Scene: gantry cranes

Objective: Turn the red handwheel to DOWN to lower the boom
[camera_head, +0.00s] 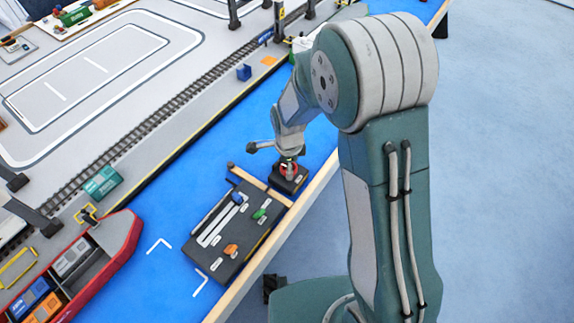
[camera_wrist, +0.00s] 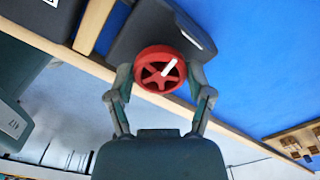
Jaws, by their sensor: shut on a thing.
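The red handwheel (camera_wrist: 150,77) sits on a dark box in the wrist view, with a white pointer mark toward its upper right. My gripper (camera_wrist: 159,78) has its two fingers on either side of the wheel and is shut on it. In the head view the handwheel (camera_head: 289,168) shows only in part under my gripper (camera_head: 288,162), on its small dark base (camera_head: 296,184) near the table's edge. I cannot read a DOWN label in either view.
A dark control panel (camera_head: 215,262) with sliders, a green knob and an orange knob lies beside the wheel base. A red ship (camera_head: 125,240) with containers is at lower left. Rails (camera_head: 150,125) and a green container (camera_head: 103,181) lie beyond.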

